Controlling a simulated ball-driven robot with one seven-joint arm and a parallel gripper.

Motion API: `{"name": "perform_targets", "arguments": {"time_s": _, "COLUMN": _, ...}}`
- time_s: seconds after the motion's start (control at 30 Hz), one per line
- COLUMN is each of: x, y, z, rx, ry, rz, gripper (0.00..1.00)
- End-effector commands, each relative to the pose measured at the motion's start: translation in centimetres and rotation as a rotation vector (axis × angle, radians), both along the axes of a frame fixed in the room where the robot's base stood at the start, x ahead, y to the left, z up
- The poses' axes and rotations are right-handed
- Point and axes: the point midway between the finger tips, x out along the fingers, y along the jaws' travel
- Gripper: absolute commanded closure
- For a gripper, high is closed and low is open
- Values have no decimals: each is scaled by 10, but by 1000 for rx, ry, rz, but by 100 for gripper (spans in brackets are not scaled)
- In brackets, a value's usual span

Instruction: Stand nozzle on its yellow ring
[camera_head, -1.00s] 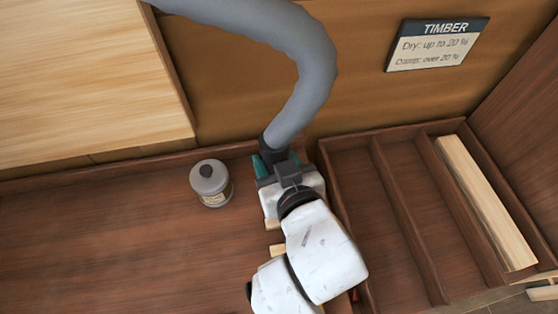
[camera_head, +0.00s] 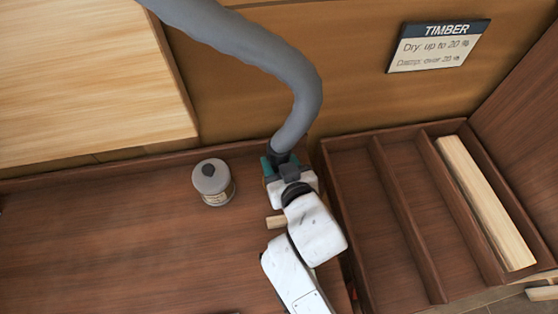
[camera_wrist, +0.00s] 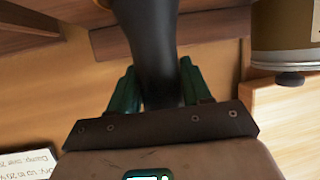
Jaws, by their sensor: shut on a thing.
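The nozzle is the dark tube end of a thick grey hose (camera_head: 262,50). In the wrist view the dark nozzle (camera_wrist: 152,55) runs between the two green fingers of my gripper (camera_wrist: 158,82). My gripper is shut on it. In the head view my gripper (camera_head: 280,162) is over the right end of the brown bench, beside the divided tray. The nozzle's lower end is hidden behind my gripper and wrist. I cannot make out a yellow ring in either view, nor whether the nozzle touches the bench.
A grey lidded jar (camera_head: 213,183) stands left of my gripper. A small pale wood block (camera_head: 276,221) lies beside my wrist. The divided tray (camera_head: 375,165) at right holds a long pale plank (camera_head: 487,205). A TIMBER sign (camera_head: 437,45) is on the back wall. The bench's left is mostly clear.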

Motion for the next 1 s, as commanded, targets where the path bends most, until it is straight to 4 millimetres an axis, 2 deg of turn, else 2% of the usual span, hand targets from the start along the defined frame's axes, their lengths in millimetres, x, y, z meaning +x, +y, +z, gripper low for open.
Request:
{"name": "perform_targets", "arguments": {"time_s": 0.17, "x": 0, "y": 0, "z": -3, "rx": 0, "ry": -1, "rz": 0, "gripper": 89}}
{"name": "perform_targets", "arguments": {"time_s": 0.2, "x": 0, "y": 0, "z": -3, "rx": 0, "ry": 0, "rz": 0, "gripper": 50}}
{"name": "perform_targets", "arguments": {"time_s": 0.43, "x": 0, "y": 0, "z": -3, "rx": 0, "ry": 0, "rz": 0, "gripper": 28}}
{"name": "perform_targets", "arguments": {"time_s": 0.77, "x": 0, "y": 0, "z": 2, "rx": 0, "ry": 0, "rz": 0, "gripper": 26}}
{"name": "perform_targets", "arguments": {"time_s": 1.0, "x": -29, "y": -14, "z": 12, "rx": 0, "ry": 1, "rz": 0, "gripper": 26}}
